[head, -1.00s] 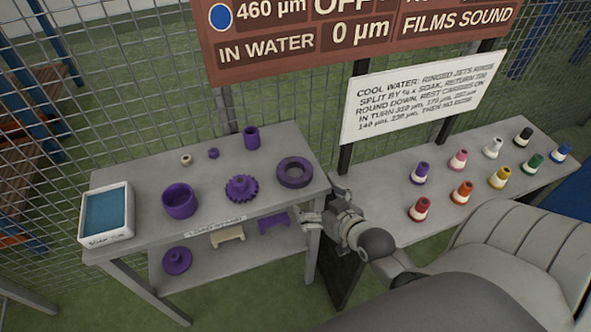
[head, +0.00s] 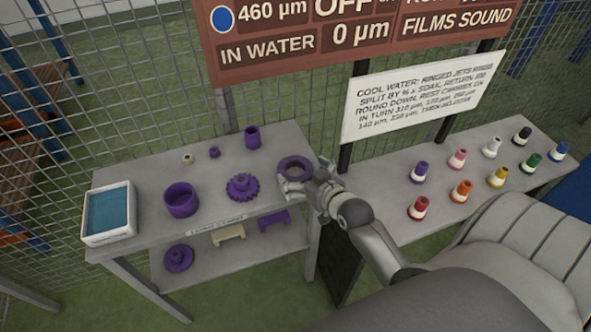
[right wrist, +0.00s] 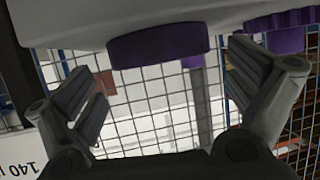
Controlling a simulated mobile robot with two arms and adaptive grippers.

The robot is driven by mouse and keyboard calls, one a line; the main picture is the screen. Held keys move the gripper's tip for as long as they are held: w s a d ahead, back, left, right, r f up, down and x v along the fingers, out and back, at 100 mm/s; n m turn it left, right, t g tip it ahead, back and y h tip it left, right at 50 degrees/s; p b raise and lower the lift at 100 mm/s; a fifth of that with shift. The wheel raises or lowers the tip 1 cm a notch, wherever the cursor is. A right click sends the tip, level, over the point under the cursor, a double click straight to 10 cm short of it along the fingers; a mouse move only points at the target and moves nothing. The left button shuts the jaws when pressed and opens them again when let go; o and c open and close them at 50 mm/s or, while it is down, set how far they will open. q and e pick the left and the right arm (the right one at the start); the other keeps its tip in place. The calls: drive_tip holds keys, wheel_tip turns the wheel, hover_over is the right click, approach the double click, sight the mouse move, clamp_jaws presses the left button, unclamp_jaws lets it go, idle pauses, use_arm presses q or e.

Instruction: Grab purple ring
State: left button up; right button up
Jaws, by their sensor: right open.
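The purple ring (head: 283,165) lies flat near the right end of the left table's top. My right gripper (head: 287,186) is open at the ring's near right side, its fingers by the ring's front edge. In the right wrist view the ring (right wrist: 158,41) shows edge-on at the top, between and beyond the two spread fingers of the gripper (right wrist: 168,95). Nothing is between the fingers. I cannot tell whether a finger touches the ring. My left gripper is not in view.
A purple gear (head: 242,187), a purple cup (head: 181,200), a purple cylinder (head: 252,137) and a water tray (head: 109,238) share the grey table (head: 150,177). Purple parts sit on the shelf below. The right table (head: 395,185) holds several coloured bottles. A wire fence stands behind.

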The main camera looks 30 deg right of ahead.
sight(290, 164)
drive_tip(key=x, duration=0.3)
drive_tip(key=shift+w, duration=0.1)
drive_tip(key=shift+r, duration=0.1)
drive_tip(key=c, duration=1.1)
